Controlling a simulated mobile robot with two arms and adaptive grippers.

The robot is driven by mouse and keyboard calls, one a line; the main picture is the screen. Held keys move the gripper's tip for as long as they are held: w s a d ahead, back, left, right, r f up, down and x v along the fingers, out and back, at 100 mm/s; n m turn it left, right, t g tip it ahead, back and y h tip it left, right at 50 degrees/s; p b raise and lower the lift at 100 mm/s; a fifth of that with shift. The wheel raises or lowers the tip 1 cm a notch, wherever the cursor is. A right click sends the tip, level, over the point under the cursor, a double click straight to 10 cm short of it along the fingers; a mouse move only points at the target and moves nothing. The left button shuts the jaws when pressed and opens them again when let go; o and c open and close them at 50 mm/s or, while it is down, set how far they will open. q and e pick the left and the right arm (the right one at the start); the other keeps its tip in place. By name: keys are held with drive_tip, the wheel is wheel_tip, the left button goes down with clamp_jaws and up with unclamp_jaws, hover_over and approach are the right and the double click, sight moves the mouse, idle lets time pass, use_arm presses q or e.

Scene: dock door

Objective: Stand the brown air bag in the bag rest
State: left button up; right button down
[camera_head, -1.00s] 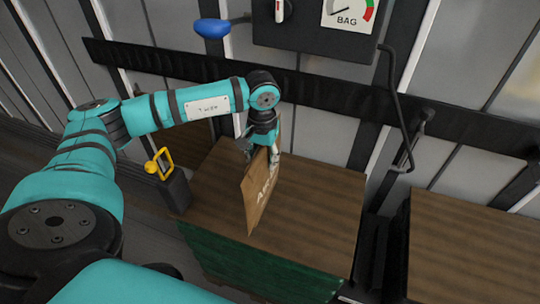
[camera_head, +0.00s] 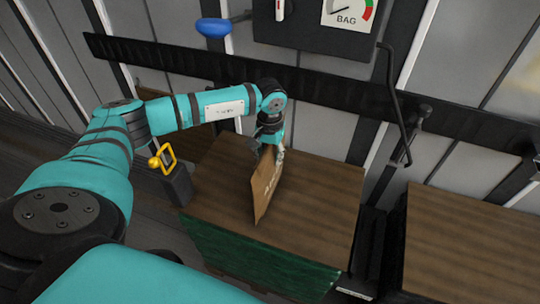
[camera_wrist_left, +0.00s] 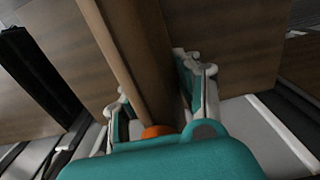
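The brown air bag (camera_head: 266,186) hangs upright as a thin flat panel, seen nearly edge-on, with pale lettering on its side. My left gripper (camera_head: 268,146) is shut on its top edge. In the left wrist view the bag (camera_wrist_left: 140,50) runs between the two fingers of the gripper (camera_wrist_left: 158,88). The bag is over the left load's brown top (camera_head: 320,200); whether its lower edge touches that top I cannot tell. I cannot pick out the bag rest for certain. My right gripper is out of view.
A dark post with a yellow clip (camera_head: 162,157) stands left of the load. A gauge panel marked BAG (camera_head: 345,15), with a blue handle (camera_head: 213,27) and a black hose (camera_head: 401,100), is on the wall behind. A second brown-topped load (camera_head: 470,245) stands right, across a dark gap.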

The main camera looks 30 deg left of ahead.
use_arm(q)
drive_tip(key=o, duration=0.4)
drive_tip(key=shift+o, duration=0.2)
